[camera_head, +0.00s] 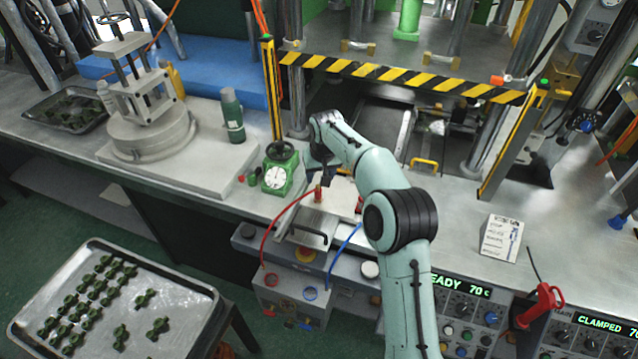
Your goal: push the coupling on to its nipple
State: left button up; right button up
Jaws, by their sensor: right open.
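My right arm reaches up from the bottom and bends over the bench, and its gripper (319,175) is at the small injection station, pointing down. It is open. The nipple is too small or hidden to make out. A blue hose (343,246) runs up beside my forearm, and its upper end is partly hidden. My left gripper is not in view.
A green gauge unit (280,168) stands close left of the gripper. A black handle (309,233) lies in front. A yellow-black striped bar (400,77) crosses the press behind. A note card (501,238) is at right; a tray of green parts (190,298) is at lower left.

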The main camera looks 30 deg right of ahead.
jog(key=shift+v, duration=1.6)
jog(key=shift+f, duration=0.1)
